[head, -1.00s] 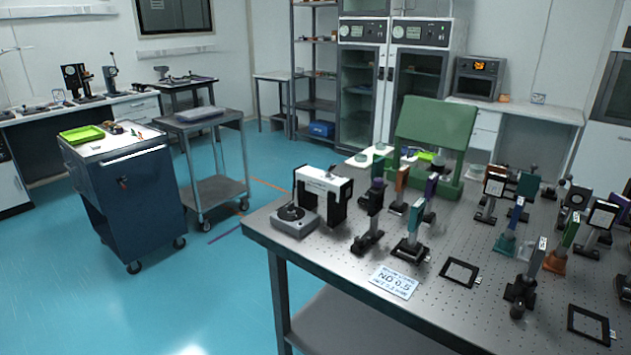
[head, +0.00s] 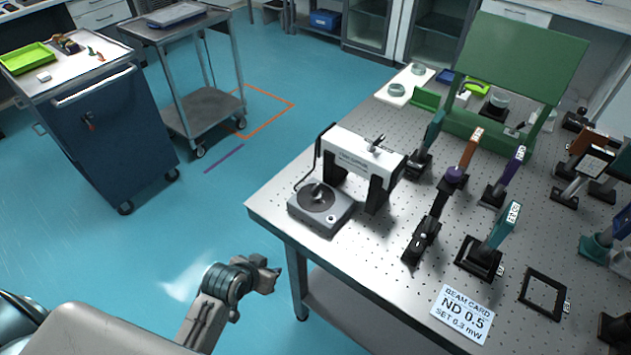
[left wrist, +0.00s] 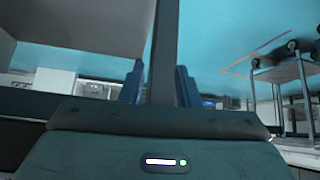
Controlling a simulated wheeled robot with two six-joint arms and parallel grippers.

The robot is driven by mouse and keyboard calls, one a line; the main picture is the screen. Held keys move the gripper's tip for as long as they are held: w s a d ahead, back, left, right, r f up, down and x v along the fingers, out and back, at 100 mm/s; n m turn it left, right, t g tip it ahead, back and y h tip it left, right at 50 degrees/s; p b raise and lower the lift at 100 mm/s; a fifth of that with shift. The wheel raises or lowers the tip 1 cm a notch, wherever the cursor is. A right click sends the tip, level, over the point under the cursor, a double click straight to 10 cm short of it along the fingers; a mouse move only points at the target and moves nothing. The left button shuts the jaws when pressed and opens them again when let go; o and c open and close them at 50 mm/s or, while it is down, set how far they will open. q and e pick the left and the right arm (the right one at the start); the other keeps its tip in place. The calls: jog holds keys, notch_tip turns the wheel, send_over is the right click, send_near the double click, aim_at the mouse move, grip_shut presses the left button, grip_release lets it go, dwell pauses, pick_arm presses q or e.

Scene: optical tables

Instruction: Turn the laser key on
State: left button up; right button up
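The laser key sits on a grey control box (head: 320,207) with a round dark dial, at the near left corner of the optical table. The key (head: 318,190) stands up from the dial; its exact setting is too small to tell. A white laser head (head: 362,150) on black supports stands just behind and right of the box, with a cable between them. My left gripper (head: 279,279) is off the table's left edge, below and left of the box, apart from it. Its blue fingers (left wrist: 160,85) show apart and empty in the left wrist view. My right gripper is not in view.
The optical table (head: 290,228) carries several optic mounts and a beam card (head: 463,314) reading ND 0.5, set 0.3 mW. A green panel (head: 520,60) stands at the back. A blue cabinet (head: 110,140) and grey cart (head: 205,105) stand left. Floor between is clear.

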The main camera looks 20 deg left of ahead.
pick_arm(q)
notch_tip(320, 180, up, 8)
jog(key=d, duration=0.1)
jog(key=m+t+h, duration=0.2)
jog(key=t+h, duration=0.1)
jog(key=t, duration=0.2)
send_near(315, 187)
jog(key=p+x, duration=0.2)
jog(key=x, duration=0.7)
jog(key=shift+w+d+f+p, duration=0.1)
jog(key=shift+w+p, duration=0.2)
jog(key=shift+w, duration=0.05)
jog(key=shift+w+d+f, duration=0.15)
jog(key=shift+w, duration=0.1)
grip_shut()
